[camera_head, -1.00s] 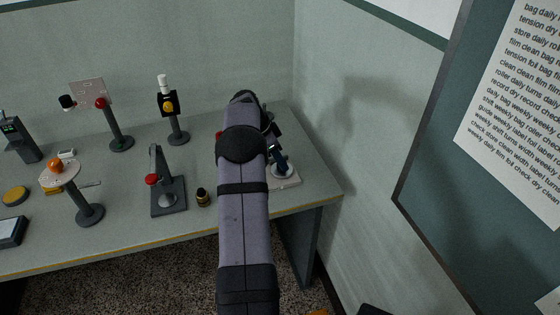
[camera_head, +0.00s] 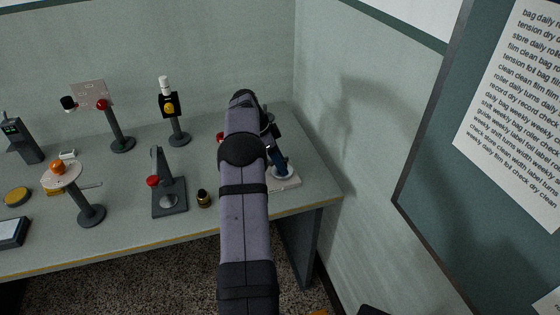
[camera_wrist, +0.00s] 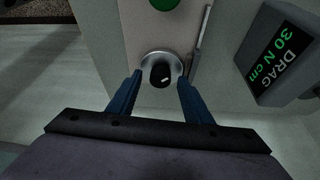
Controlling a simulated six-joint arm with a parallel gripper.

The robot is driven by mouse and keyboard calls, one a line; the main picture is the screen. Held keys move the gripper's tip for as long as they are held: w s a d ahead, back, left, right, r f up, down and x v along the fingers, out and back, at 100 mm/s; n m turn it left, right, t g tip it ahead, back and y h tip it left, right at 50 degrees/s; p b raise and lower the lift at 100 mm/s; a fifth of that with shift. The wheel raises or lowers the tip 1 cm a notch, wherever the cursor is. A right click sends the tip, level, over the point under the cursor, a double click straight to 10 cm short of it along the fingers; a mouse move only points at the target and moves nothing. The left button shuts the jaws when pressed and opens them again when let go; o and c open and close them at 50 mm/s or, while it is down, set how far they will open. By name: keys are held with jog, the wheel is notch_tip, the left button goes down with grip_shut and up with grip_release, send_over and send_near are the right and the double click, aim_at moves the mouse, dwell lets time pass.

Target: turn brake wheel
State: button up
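In the wrist view, a round silver disc with a black knob (camera_wrist: 160,75) at its middle is mounted on a pale plate; it appears to be the brake wheel. My gripper (camera_wrist: 159,80) is open, its two blue fingers on either side of the disc. Gaps show between the fingertips and the black knob. I cannot tell whether the fingertips touch the disc's edge.
A grey display box (camera_wrist: 281,54) reading "DRAG 30 N cm" stands right of the disc, and a green round part (camera_wrist: 164,4) lies above it. Left of my arm are a lever with a red knob (camera_head: 153,182), a small dark knob (camera_head: 204,198) and several stands. A wall closes the right side.

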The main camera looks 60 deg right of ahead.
aim_at(272, 171)
jog(key=b+v, duration=0.1)
jog(key=v, duration=0.6)
jog(key=shift+r, duration=0.15)
dwell(0.3)
jog(key=shift+w, duration=0.1)
